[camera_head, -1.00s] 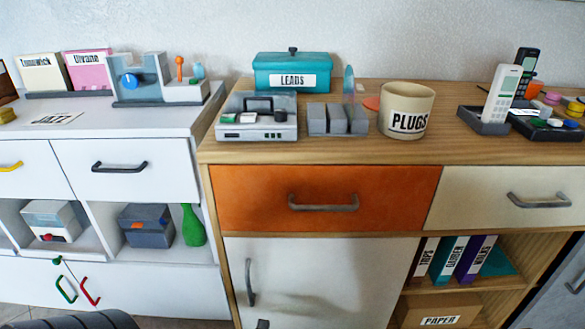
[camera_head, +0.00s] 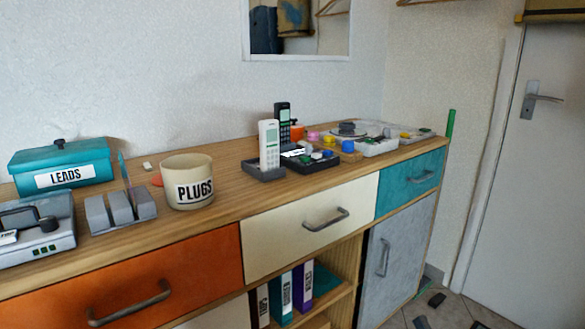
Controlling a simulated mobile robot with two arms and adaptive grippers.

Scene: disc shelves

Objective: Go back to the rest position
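Neither of my grippers shows in the head view, so I cannot see whether they are open or shut, or where they are. The view faces a long wooden sideboard (camera_head: 226,213) against the wall. A beige pot labelled PLUGS (camera_head: 187,183) and a teal box labelled LEADS (camera_head: 62,168) stand on its top. A white phone handset (camera_head: 269,146) stands upright in a dark cradle, with a black handset (camera_head: 283,123) behind it.
The sideboard has an orange drawer (camera_head: 130,290), a cream drawer (camera_head: 312,220) and a teal drawer (camera_head: 410,178), all shut. Binders (camera_head: 282,296) stand on an open shelf. A white door (camera_head: 535,190) is at the right. Dark objects (camera_head: 437,300) lie on the floor nearby.

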